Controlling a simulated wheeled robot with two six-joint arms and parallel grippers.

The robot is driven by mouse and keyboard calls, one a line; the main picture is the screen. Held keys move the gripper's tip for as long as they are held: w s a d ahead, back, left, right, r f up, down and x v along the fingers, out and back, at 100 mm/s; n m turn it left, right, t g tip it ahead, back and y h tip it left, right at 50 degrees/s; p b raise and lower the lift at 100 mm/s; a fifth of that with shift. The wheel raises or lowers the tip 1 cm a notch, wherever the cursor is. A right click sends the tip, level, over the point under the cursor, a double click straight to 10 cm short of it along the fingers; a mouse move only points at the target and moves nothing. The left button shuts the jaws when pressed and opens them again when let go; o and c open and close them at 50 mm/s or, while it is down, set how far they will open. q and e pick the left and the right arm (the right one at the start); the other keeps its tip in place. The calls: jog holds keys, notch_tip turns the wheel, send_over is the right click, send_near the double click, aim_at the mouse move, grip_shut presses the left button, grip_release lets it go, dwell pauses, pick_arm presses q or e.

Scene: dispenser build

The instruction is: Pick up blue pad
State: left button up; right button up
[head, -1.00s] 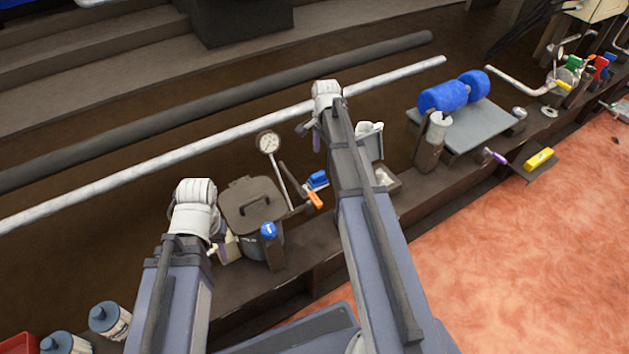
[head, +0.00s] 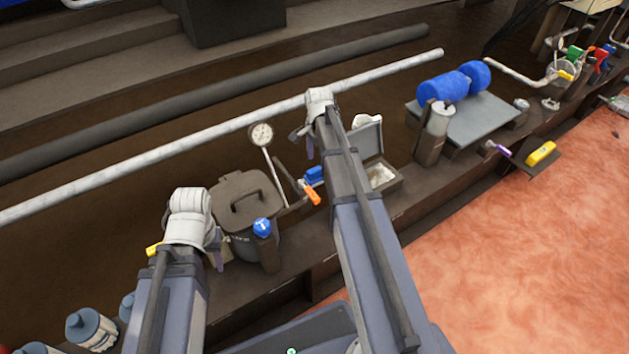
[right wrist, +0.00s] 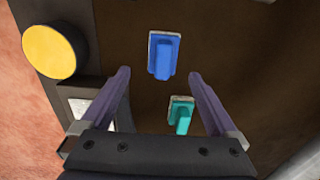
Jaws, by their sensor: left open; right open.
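The blue pad, a blue block with a raised grip on a pale backing, lies flat on the dark surface in the right wrist view (right wrist: 163,55). In the head view the blue pad (head: 314,175) shows beside my right arm, partly covered. My right gripper (right wrist: 158,76) is open and empty. Its fingertips point toward the blue pad, which shows just beyond and between them. A teal pad (right wrist: 181,115) lies nearer, between the fingers. In the head view my left gripper (head: 214,256) is beside the lidded dark bin, mostly hidden by its own wrist.
The lidded bin (head: 240,205), a round dial gauge (head: 262,135) and an orange-handled tool (head: 312,194) stand near the blue pad. An open box (head: 383,176) is right of my right arm. A yellow round object (right wrist: 54,51) is at left in the wrist view.

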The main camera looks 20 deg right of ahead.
aim_at(314, 169)
pick_arm(q)
jog(key=shift+f+b, duration=2.15)
jog(key=shift+f, duration=0.15)
pick_arm(e)
jog(key=shift+w+a+f, duration=0.1)
jog(key=shift+a+f, duration=0.1)
jog(key=shift+f, duration=0.55)
jog(key=shift+a+f, duration=0.15)
jog(key=shift+f, duration=0.65)
jog(key=shift+w+a+f, duration=0.1)
jog(key=shift+a+f, duration=0.1)
jog(key=shift+f, duration=0.55)
pick_arm(q)
jog(key=shift+f+b, duration=0.45)
pick_arm(e)
jog(key=shift+f, duration=0.45)
pick_arm(q)
jog(key=shift+r, duration=0.1)
pick_arm(e)
jog(key=shift+r, duration=0.1)
jog(key=shift+c, duration=0.2)
jog(key=shift+s, duration=0.1)
jog(key=c, duration=1.4)
pick_arm(q)
jog(key=shift+r, duration=0.1)
pick_arm(e)
jog(key=shift+c, duration=0.2)
